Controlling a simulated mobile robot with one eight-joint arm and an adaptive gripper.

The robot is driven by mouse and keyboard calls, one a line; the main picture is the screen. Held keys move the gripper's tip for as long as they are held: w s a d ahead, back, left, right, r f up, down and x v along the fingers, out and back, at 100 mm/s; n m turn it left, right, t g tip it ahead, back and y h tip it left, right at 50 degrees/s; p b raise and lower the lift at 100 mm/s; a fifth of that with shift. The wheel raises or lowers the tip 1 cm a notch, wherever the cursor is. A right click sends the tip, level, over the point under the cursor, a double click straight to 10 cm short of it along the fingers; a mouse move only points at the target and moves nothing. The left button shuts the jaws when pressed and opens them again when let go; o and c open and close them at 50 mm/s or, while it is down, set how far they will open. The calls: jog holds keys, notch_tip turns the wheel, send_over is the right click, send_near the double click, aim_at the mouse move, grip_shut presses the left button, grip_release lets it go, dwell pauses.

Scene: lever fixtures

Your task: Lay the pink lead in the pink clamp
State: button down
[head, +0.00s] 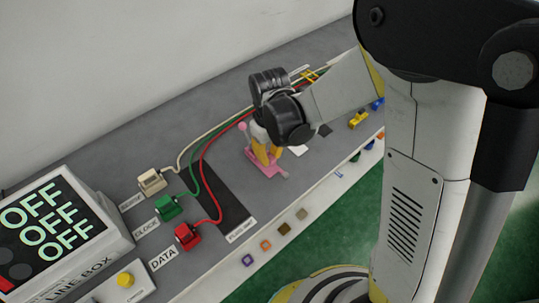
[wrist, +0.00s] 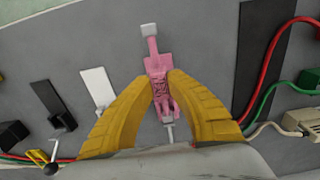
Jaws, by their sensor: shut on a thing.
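The pink clamp (head: 265,171) sits on the grey bench below my gripper, with a pink ball-ended piece (head: 243,127) rising at its left. In the wrist view the pink clamp (wrist: 158,84) lies between the yellow fingers, with a pale end block at the top and a grey rod towards the palm. My gripper (wrist: 160,76) is shut on the pink part, one finger at each side; it also shows from above in the head view (head: 264,158). I cannot make out a separate pink lead. The wrist hides part of the clamp in the head view.
Red (head: 186,236), green (head: 167,206) and cream (head: 151,181) plugs with cables stand at the left, beside the line box (head: 65,240) reading OFF. A black strip (head: 229,195) lies under the cables. Small coloured fixtures line the bench's front; yellow (head: 358,120) and blue pieces stand right.

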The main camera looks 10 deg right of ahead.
jog(key=shift+f, duration=0.3)
jog(key=shift+f+b, duration=0.65)
jog(key=shift+b, duration=0.15)
dwell(0.3)
jog(key=shift+f+b, duration=0.55)
jog(key=shift+f, duration=0.05)
jog(key=c, duration=0.8)
grip_release()
jog(key=shift+r, duration=0.1)
jog(key=shift+r+p, duration=2.55)
jog(key=shift+r, duration=0.9)
